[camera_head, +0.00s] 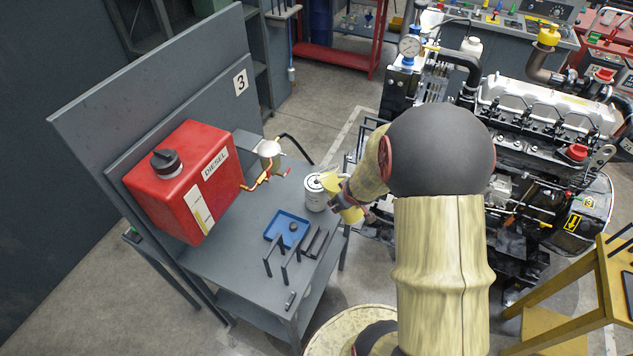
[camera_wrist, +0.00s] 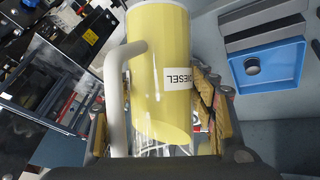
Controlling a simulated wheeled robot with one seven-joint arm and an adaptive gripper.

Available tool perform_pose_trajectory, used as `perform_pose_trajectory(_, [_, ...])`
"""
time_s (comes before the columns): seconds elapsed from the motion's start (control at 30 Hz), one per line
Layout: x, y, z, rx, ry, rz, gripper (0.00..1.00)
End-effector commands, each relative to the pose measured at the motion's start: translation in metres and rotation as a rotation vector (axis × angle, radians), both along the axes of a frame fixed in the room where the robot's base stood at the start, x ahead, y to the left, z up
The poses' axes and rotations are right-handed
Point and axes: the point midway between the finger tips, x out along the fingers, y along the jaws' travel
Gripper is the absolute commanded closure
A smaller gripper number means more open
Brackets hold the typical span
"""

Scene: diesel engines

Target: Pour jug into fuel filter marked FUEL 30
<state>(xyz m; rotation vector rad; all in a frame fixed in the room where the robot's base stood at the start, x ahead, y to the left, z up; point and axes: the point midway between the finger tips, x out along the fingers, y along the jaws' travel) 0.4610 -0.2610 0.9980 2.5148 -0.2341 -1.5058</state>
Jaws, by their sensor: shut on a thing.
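My gripper (camera_head: 345,196) is shut on a pale yellow jug (camera_head: 352,215). In the wrist view the jug (camera_wrist: 165,60) fills the middle between my gripper's fingers (camera_wrist: 160,95), with its pale handle on the left and a DIESEL label on the right. In the head view the jug is partly hidden behind my gripper, and its exact tilt is hard to tell. I cannot tell whether any liquid is flowing.
A blue tray (camera_head: 272,235) with a small dark round part lies on the bench (camera_head: 235,262), beside dark upright bars (camera_head: 283,262). A red DIESEL tank (camera_head: 185,175) with a pipe and tap is on the bench's back panel. A large engine (camera_head: 540,125) stands right of my arm.

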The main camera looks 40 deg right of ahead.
Motion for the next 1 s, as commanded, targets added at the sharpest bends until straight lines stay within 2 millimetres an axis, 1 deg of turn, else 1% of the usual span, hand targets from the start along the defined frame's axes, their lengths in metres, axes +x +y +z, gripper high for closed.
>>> perform_pose_trajectory(1.0, [0.0008, -0.0003, 0.0048, -0.012, 0.036, 0.0, 1.0])
